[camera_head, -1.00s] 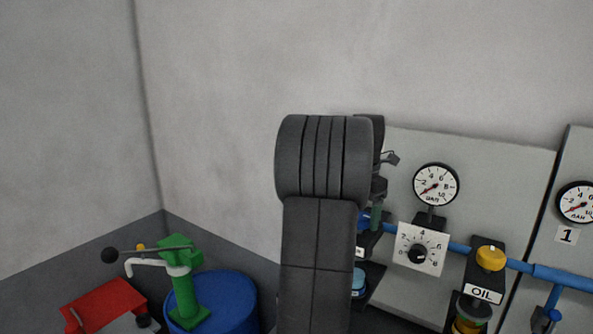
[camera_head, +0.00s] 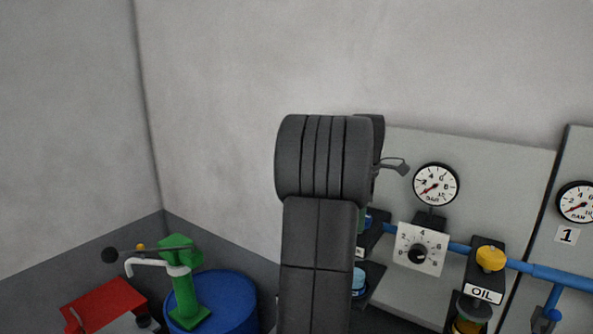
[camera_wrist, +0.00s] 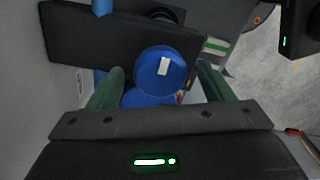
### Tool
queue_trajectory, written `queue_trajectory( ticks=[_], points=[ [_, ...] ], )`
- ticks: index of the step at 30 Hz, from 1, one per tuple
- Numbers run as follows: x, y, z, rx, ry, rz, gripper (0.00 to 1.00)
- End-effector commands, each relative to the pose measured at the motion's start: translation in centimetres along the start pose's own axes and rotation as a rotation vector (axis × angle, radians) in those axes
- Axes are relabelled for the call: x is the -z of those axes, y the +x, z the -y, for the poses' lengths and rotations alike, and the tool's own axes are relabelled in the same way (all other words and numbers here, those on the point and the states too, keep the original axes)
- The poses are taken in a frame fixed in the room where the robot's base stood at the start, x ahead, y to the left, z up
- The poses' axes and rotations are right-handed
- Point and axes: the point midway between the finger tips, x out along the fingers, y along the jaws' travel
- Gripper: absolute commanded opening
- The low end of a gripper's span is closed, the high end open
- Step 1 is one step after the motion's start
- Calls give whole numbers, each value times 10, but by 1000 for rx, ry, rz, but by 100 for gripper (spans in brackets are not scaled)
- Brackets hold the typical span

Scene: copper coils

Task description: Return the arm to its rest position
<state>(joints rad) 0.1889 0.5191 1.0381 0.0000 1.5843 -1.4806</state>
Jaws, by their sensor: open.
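My arm rises in the middle of the head view, its dark grey links hiding part of the wall panel behind. A small part of my gripper (camera_head: 397,166) shows to the right of the upper link, beside the pressure gauge (camera_head: 436,184). In the wrist view my gripper (camera_wrist: 160,68) is open, with two dark green fingers spread apart. A round blue cap (camera_wrist: 160,82) with a white mark shows between the fingers, with gaps on both sides. I cannot tell how far it is from the fingertips.
The panel carries a dial (camera_head: 419,250), a yellow knob (camera_head: 490,258) over an OIL label and a blue pipe (camera_head: 560,277). A green hand pump (camera_head: 183,280) stands on a blue drum (camera_head: 228,300) at lower left, next to a red item (camera_head: 103,304). Bare walls are above.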

Motion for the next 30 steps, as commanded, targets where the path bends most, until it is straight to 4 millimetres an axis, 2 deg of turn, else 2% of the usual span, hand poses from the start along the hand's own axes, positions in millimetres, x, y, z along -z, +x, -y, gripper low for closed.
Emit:
queue_trajectory(
  ticks=[18, 30],
  points=[
    [0, 0, 0, 0, 466, 0, 74],
    [0, 0, 1, 0, 549, 0, 74]
  ],
)
